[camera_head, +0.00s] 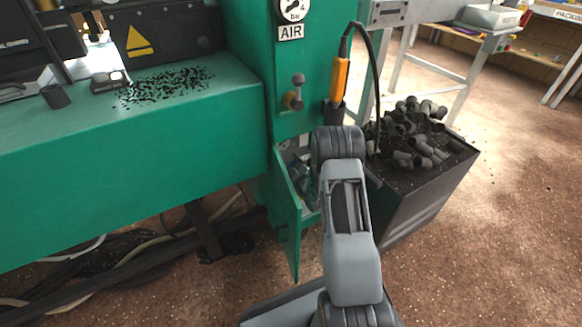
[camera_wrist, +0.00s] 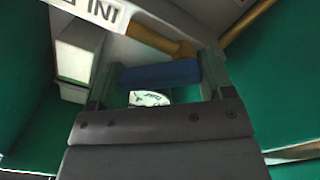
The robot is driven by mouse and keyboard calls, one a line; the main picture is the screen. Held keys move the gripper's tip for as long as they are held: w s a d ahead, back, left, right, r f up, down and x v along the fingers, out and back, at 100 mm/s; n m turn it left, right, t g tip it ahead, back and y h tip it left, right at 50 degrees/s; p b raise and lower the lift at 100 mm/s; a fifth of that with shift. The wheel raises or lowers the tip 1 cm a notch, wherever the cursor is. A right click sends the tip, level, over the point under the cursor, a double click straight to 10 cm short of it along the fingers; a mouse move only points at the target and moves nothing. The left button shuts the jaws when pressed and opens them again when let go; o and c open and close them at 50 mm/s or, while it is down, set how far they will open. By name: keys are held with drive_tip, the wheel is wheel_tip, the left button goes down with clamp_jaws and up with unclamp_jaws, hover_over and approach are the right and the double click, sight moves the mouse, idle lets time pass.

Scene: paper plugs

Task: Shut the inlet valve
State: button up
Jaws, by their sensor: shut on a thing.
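In the wrist view, my gripper (camera_wrist: 158,78) is closed on a blue valve handle (camera_wrist: 165,73), with one finger at each end of the bar. The handle lies nearly level across the picture, beside a brass pipe (camera_wrist: 150,36). A white label (camera_wrist: 95,10) above it shows upside-down letters starting "INL"; the rest is cut off. In the head view, my arm reaches down to the open compartment in the green machine; my gripper and the valve are hidden there. Whether the valve is open or shut cannot be told.
The compartment's green door (camera_head: 288,215) hangs open left of my arm. A dark bin (camera_head: 425,195) of grey plugs (camera_head: 415,130) stands close on the right. An orange hand tool (camera_head: 340,80) with a black cable hangs above. Cables lie on the floor at left.

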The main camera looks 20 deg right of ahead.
drive_tip(key=n, duration=0.2)
drive_tip(key=a+n, duration=0.1)
drive_tip(key=n, duration=0.1)
drive_tip(key=shift+s+r+n, duration=0.1)
drive_tip(key=shift+r+n, duration=0.1)
drive_tip(key=shift+n, duration=0.1)
drive_tip(key=shift+a+f+n, duration=0.1)
drive_tip(key=shift+a+n, duration=0.15)
drive_tip(key=shift+n, duration=1.05)
drive_tip(key=shift+a+n, duration=0.25)
drive_tip(key=shift+n, duration=1.05)
drive_tip(key=o, duration=0.9)
drive_tip(key=s+p, duration=0.1)
drive_tip(key=s, duration=0.3)
drive_tip(key=s+d+p, duration=0.1)
drive_tip(key=s, duration=0.4)
drive_tip(key=s+p, duration=0.1)
drive_tip(key=s, duration=0.4)
drive_tip(key=shift+d+p, duration=0.25)
drive_tip(key=shift+p, duration=0.15)
